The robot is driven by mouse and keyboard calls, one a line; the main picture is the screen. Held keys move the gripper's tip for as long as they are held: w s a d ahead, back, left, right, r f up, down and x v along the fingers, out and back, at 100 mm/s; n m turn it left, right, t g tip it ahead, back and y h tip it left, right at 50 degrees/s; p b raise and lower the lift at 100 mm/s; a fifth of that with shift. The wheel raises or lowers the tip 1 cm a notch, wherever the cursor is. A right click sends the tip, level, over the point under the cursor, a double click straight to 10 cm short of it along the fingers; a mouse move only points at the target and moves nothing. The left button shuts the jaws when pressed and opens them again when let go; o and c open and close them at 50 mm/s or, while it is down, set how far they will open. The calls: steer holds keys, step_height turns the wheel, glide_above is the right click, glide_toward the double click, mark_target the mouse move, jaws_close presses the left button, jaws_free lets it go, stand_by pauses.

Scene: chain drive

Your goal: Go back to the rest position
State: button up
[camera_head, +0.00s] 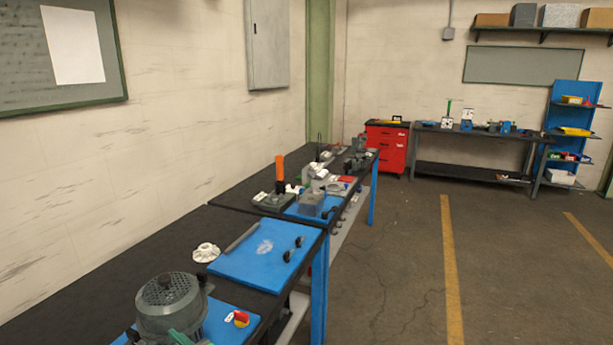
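My gripper is not in view in the head camera picture, and no part of my arm clearly shows. A long dark workbench (72,284) runs along the left wall. On it are a blue mat (243,267) with small dark parts, a grey motor with a domed vented cover (170,305) at the near end, and a white part (206,252) by the wall. An upright orange handle (279,168) stands farther along the bench.
A red drawer cabinet (386,149) and a second bench (474,133) stand at the back wall. A blue shelf rack (574,98) stands at the right. The grey floor (402,262) with yellow lines (450,270) is clear right of the workbench.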

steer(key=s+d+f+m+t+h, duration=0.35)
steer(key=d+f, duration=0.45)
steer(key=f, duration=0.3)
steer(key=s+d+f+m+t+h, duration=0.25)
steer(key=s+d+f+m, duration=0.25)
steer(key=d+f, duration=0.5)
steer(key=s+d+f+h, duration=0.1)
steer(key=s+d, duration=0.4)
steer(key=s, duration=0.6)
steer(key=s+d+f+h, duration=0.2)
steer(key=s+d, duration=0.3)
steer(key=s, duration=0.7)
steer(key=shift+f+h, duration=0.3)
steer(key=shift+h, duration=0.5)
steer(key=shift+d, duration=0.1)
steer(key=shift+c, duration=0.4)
